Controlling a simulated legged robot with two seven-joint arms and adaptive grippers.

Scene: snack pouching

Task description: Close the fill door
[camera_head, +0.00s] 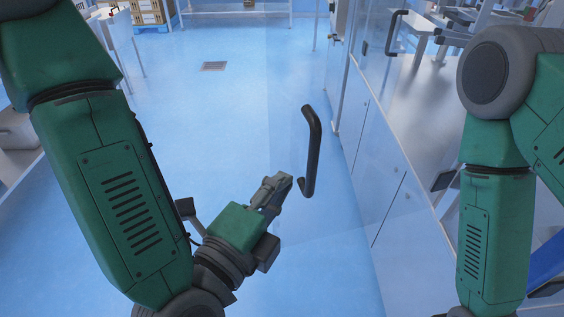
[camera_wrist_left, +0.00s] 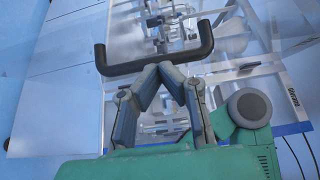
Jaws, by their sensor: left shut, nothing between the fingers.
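The fill door is a clear panel (camera_head: 285,85) standing out from the machine's side into the aisle, so it looks open. Its black bar handle (camera_head: 312,150) shows upright in the head view. In the left wrist view the same handle (camera_wrist_left: 153,55) lies across the upper middle. My left gripper (camera_head: 289,182) is shut and empty, with its tips close to the lower part of the handle. The left wrist view shows its fingertips (camera_wrist_left: 160,69) meeting just beside the bar. I cannot tell whether they touch it. My right gripper is out of view.
The machine's glazed side (camera_head: 385,150) runs along the right, with another black handle (camera_head: 397,32) higher up. My right arm is in front of it. Blue floor (camera_head: 215,130) is open to the left of the door. Boxes (camera_head: 148,12) stand at the back.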

